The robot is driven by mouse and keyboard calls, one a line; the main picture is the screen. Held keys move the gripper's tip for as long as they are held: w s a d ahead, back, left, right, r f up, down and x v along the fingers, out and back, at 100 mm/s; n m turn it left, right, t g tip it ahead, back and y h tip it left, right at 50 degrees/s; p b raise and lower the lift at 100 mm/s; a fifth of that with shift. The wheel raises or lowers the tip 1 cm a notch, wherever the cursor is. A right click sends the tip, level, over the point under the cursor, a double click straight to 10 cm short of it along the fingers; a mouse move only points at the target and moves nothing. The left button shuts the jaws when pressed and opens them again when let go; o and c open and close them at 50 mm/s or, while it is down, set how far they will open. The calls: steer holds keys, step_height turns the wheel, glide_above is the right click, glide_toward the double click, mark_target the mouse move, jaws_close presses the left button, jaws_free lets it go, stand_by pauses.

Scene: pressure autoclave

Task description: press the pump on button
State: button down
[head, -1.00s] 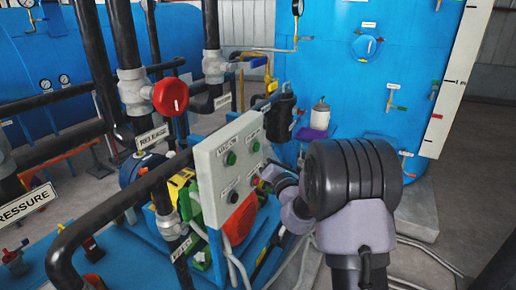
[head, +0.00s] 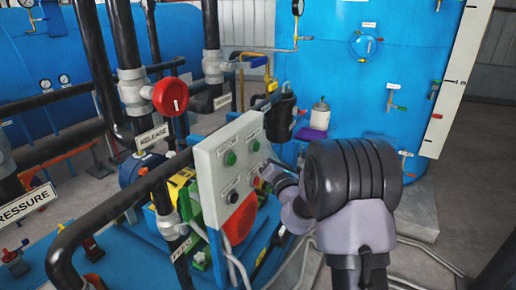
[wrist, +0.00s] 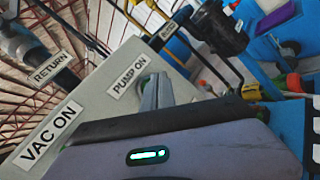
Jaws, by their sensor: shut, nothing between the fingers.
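In the wrist view the "PUMP ON" label (wrist: 130,77) and the "VAC ON" label (wrist: 48,137) are readable. The pump on button (head: 256,145) is the right green one in the head view.
Dark pipes (head: 110,205) run left of the panel, with a red valve knob (head: 170,95). A black cylinder (head: 280,117) stands behind the panel. A large blue tank (head: 345,85) fills the back. Open floor (head: 445,210) lies at the right.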

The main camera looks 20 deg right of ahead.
steer(key=shift+w+a, duration=0.1)
stand_by(0.4)
steer(key=shift+w+a+p, duration=0.2)
steer(key=shift+w+p, duration=0.05)
steer(key=shift+p, duration=0.05)
